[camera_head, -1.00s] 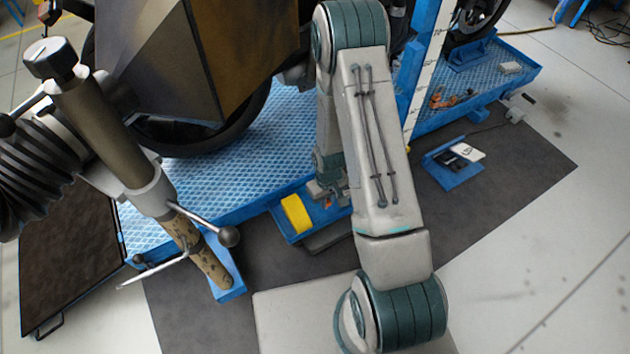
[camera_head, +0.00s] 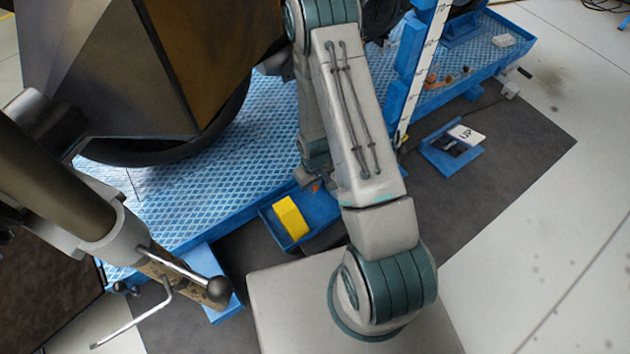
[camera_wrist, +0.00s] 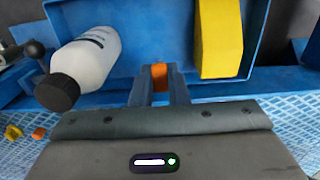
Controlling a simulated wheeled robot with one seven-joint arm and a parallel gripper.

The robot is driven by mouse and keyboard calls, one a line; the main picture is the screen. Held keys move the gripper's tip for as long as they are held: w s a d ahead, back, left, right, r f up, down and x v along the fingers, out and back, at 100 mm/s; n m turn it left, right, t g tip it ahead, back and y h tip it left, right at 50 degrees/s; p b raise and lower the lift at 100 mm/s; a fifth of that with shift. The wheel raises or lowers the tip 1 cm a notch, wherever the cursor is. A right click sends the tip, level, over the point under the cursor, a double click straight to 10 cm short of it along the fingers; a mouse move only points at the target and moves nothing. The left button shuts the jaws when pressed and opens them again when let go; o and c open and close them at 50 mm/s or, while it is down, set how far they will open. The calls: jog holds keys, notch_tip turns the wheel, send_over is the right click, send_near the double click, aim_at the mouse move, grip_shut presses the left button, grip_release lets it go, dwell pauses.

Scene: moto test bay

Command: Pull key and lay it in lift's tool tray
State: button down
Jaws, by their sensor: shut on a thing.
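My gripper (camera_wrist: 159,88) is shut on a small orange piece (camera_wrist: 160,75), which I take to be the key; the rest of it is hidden. In the wrist view the fingers reach over the near rim of the blue tool tray (camera_wrist: 140,40). I cannot tell whether the key touches the tray floor.
A yellow block (camera_wrist: 220,40) lies in the tray on the right. A white bottle with black cap (camera_wrist: 90,60) lies at the left. The blue lift deck (camera_head: 190,205) carries a wheel.

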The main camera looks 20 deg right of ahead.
notch_tip(320, 180, down, 9)
jog(key=b, duration=0.5)
jog(key=shift+r, duration=0.15)
jog(key=c, duration=1.3)
grip_release()
jog(key=shift+r, duration=0.1)
notch_tip(320, 180, up, 14)
jog(key=p, duration=0.5)
